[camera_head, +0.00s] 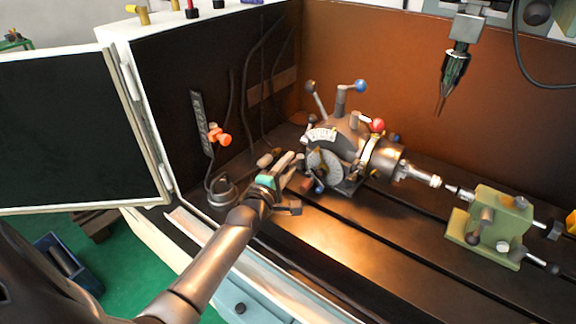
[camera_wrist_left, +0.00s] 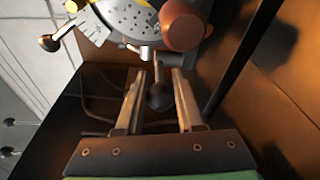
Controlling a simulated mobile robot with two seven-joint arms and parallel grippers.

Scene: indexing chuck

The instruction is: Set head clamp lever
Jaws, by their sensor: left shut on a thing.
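The indexing head (camera_head: 345,150), a grey dividing head with a round dial plate (camera_head: 325,170), stands on the machine table. Its levers end in ball knobs, including a blue one (camera_head: 360,85) on top and a red one (camera_head: 377,125) at the side. My left gripper (camera_head: 296,172) is at the near left side of the head. In the left wrist view its fingers (camera_wrist_left: 159,76) are closed around a lever with a dark ball knob (camera_wrist_left: 157,97), below the dial plate (camera_wrist_left: 122,18). The head view does not show this grip clearly. My right gripper is out of view.
A green tailstock block (camera_head: 490,225) stands at the right of the table. A spindle tool (camera_head: 453,70) hangs above. An orange-knobbed hose stand (camera_head: 219,137) is left of the gripper. A large copper-brown knob (camera_wrist_left: 183,25) sits just beyond the fingers. The table's front is clear.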

